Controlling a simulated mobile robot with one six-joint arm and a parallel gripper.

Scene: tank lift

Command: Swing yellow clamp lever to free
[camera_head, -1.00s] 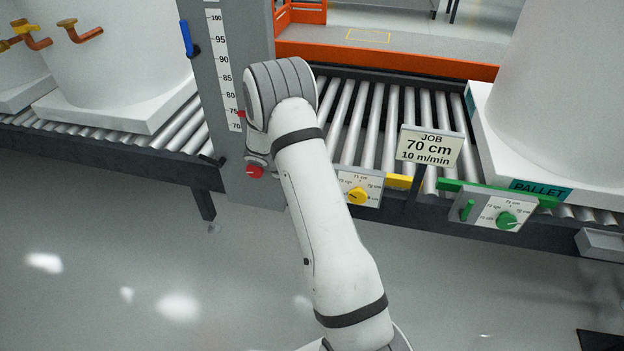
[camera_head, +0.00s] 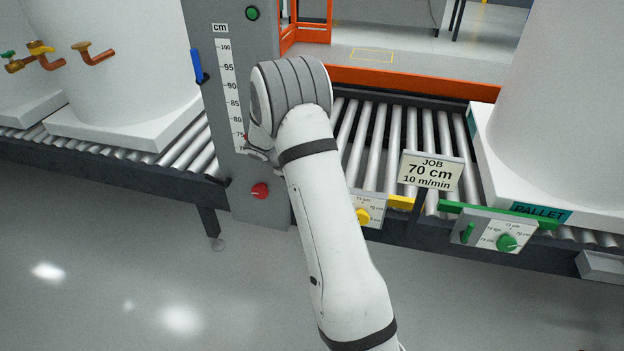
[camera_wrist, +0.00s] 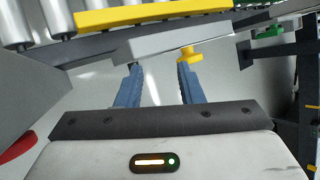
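The yellow bar (camera_head: 401,202) and a yellow knob (camera_head: 362,215) show on a small white dial panel (camera_head: 370,203) at the conveyor's front edge, just right of my arm. My arm hides the panel's left part, and I cannot make out a separate yellow lever there. In the wrist view, the yellow bar (camera_wrist: 140,13) runs along the top. A yellow handle-like part (camera_wrist: 189,55) sticks out from the grey box (camera_wrist: 150,42), near my right fingertip; I cannot tell whether it is knob or lever. My gripper (camera_wrist: 160,66) is open, with nothing visible between its fingers.
A grey column (camera_head: 232,120) with a cm scale and red knob (camera_head: 260,190) stands left of my arm. White tanks stand on both sides. The floor in front is clear.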

